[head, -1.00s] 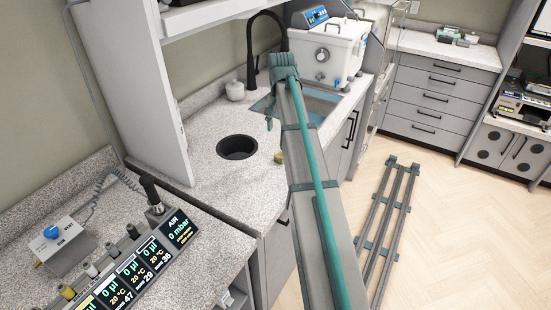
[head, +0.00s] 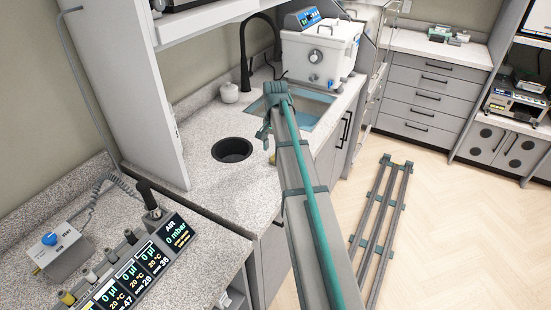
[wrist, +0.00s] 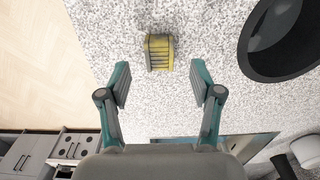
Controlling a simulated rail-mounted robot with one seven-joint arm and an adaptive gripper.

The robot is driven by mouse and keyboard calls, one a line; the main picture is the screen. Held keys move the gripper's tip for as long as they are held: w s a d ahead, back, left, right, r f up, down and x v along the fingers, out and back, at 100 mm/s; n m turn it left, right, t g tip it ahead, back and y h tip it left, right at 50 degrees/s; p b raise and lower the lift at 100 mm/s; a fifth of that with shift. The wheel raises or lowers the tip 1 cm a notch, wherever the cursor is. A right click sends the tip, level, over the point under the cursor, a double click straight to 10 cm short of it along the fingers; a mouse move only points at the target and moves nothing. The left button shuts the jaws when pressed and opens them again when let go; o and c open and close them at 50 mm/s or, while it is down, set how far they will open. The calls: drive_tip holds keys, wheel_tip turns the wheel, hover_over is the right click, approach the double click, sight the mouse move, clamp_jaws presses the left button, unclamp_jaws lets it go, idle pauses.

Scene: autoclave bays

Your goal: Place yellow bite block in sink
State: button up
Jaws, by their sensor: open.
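The yellow bite block (wrist: 159,52) lies on the speckled counter, just ahead of my gripper's fingertips in the wrist view. In the head view only a tiny yellow patch shows beside my arm. My gripper (wrist: 160,84) is open and empty, its two fingers spread wider than the block, with the block centred beyond the gap. In the head view my gripper (head: 265,131) hangs over the counter, partly hidden by my arm. The sink (head: 312,108), a bluish rectangular basin, is set in the counter behind the arm's end, partly covered by it.
A round black opening (head: 232,149) in the counter lies left of my gripper; it also shows in the wrist view (wrist: 283,38). A black faucet (head: 244,55) and a small white jar (head: 229,92) stand behind. A white machine (head: 318,52) stands beyond the sink.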

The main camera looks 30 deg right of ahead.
drive_tip(key=shift+f+p, duration=0.4)
drive_tip(key=shift+f, duration=1.25)
drive_tip(key=c, duration=1.2)
